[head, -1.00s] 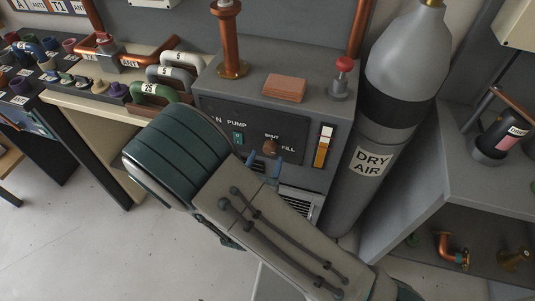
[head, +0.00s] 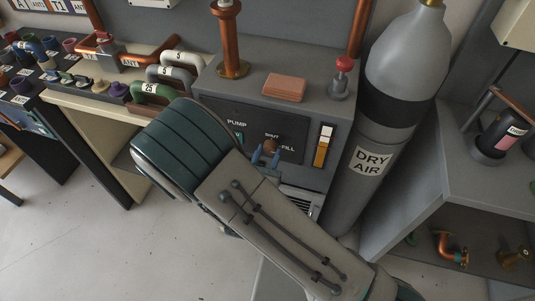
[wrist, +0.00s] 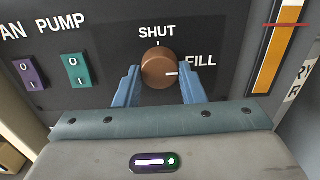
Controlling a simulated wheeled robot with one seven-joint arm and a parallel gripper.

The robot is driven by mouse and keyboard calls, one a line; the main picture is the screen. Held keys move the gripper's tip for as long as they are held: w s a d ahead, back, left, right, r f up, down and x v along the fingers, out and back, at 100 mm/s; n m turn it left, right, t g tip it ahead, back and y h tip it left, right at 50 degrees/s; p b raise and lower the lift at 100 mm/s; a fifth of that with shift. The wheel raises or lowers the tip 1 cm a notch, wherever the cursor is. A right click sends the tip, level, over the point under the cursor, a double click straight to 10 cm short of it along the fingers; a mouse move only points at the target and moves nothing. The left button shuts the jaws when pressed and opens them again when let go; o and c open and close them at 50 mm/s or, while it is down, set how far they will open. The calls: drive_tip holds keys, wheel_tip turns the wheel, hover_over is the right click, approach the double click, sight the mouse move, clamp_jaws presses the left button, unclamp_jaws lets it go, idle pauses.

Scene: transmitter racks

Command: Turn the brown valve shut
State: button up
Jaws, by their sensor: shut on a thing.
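The brown valve (wrist: 160,68) is a round knob on the dark panel, with SHUT printed above it and FILL to its right. Its white mark points right, toward FILL. In the head view the valve (head: 270,146) shows just beyond my fingertips. My gripper (wrist: 160,84) has its two blue fingers on either side of the knob, shut on it. In the head view my gripper (head: 265,155) reaches the panel from the lower left, and my arm hides part of the panel.
A teal switch (wrist: 77,70) and a purple switch (wrist: 29,74) sit left of the knob. An orange gauge (wrist: 275,50) is to the right. A grey DRY AIR cylinder (head: 385,110) stands right of the cabinet. A red-topped valve (head: 343,70) is on top.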

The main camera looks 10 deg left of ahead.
drive_tip(key=n+p, duration=0.3)
drive_tip(key=n, duration=0.1)
drive_tip(key=shift+r, duration=0.15)
drive_tip(key=n+p, duration=0.4)
drive_tip(key=n, duration=0.1)
drive_tip(key=n+p, duration=0.2)
drive_tip(key=n, duration=0.2)
drive_tip(key=shift+d+n+p, duration=0.1)
drive_tip(key=shift+n+p, duration=1.25)
drive_tip(key=shift+n, duration=1.05)
drive_tip(key=o, duration=1)
drive_tip(key=shift+s, duration=0.1)
